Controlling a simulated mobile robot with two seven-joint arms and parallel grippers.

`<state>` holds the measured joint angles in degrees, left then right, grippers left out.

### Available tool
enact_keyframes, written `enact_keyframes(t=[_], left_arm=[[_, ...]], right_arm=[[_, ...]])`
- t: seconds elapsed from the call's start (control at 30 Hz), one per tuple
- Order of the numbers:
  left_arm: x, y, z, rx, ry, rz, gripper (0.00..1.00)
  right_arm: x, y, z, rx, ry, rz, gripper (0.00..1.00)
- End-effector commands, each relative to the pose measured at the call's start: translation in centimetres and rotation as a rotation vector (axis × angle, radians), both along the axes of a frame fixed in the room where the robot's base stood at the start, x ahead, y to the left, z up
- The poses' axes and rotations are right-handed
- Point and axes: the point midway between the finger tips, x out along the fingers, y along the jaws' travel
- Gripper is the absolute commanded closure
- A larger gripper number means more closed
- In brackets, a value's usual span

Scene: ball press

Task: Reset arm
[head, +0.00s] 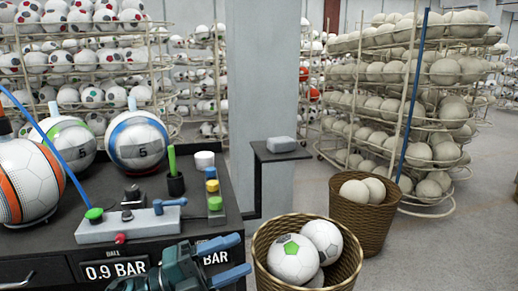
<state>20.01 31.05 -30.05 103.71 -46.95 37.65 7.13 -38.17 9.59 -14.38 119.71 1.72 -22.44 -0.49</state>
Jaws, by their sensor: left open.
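My left gripper (243,254) is low in the head view, in front of the dark bench, with its two blue fingers spread apart and pointing right. It is open, and nothing shows between the fingers. The fingertips are close to the left rim of the front wicker basket (262,262); I cannot tell whether they touch it. The grey press device (150,225) on the bench has a blue handle, a green cap and a red knob. My right gripper is not in view.
An orange-white ball (35,180) and a blue-white ball (138,141) sit on the dark bench (215,228). A second basket (362,228) holds pale balls behind the front one. A grey pillar (262,90) and racks of balls stand behind. Floor at right is clear.

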Motion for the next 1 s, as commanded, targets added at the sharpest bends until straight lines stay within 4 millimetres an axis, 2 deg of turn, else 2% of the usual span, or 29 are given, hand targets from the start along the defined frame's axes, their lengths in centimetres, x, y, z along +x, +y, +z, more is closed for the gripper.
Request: enact_keyframes(t=[0.03,0.17,0.27,0.37,0.4,0.5,0.6,0.7,0.77,1.0], left_arm=[[-0.3,0.2,-0.9,-0.107,0.115,0.065,0.43],[-0.3,2.3,-4.7,-0.339,0.433,0.272,0.43],[-1.3,4.5,-9.3,-0.478,0.705,0.443,0.43],[-3.8,6.6,-15.1,-0.578,0.994,0.619,0.43],[-5.3,7.3,-17.3,-0.608,1.108,0.684,0.43],[-9.3,8.5,-22.0,-0.654,1.352,0.818,0.43],[-12.9,9.0,-25.1,-0.674,1.528,0.906,0.43],[-15.2,9.2,-26.8,-0.682,1.632,0.954,0.43],[-15.9,9.2,-27.3,-0.683,1.664,0.97,0.43],[-16.3,9.2,-27.6,-0.682,1.683,0.977,0.43]], right_arm=[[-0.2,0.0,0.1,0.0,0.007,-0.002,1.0],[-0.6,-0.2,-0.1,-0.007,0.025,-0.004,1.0],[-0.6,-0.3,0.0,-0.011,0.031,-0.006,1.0],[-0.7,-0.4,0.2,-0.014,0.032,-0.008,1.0],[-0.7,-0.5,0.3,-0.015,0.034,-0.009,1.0],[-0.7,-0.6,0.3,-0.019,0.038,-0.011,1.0],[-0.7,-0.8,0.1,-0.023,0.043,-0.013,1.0],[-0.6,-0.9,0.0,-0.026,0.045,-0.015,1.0],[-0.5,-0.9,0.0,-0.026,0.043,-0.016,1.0],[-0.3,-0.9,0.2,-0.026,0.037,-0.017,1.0]])
